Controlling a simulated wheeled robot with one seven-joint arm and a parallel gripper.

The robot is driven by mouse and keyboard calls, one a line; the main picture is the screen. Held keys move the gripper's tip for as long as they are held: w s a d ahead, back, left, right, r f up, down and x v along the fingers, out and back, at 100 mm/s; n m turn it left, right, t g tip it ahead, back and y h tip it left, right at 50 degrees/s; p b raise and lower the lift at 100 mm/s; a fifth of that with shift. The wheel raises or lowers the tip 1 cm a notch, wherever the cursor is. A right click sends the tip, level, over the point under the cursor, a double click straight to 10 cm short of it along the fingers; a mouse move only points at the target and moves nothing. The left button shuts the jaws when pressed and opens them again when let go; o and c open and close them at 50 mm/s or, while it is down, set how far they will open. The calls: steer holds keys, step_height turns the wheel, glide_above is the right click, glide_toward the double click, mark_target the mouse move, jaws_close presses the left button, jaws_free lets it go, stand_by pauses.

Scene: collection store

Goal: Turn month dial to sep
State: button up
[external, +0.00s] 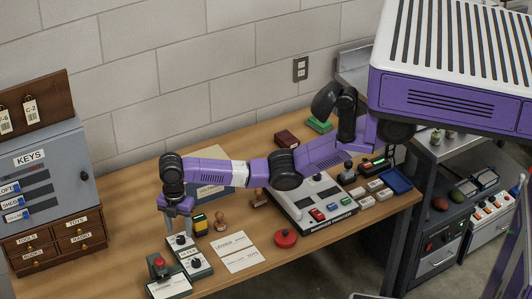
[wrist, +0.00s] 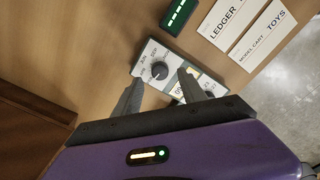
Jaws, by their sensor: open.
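The month dial is a dark round knob (wrist: 160,77) on a pale panel in the wrist view. Small month labels, including JUN and SEP, are printed around it. Its pointer is too small to read. The same pale panel with dark knobs (external: 190,250) stands at the table's front in the external view. My gripper (wrist: 170,80) is open and empty, its fingers spread on either side of the knob, with no clear contact. In the external view my gripper (external: 178,226) points down over the panel's far end. A second dark knob (wrist: 208,93) is partly hidden by the right finger.
A box with a red knob (external: 158,262) stands left of the panel. The key cabinet (external: 50,170) stands at the left.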

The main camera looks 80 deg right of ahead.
mark_target(180, 238)
steer(key=shift+f, duration=1.9)
jaws_close()
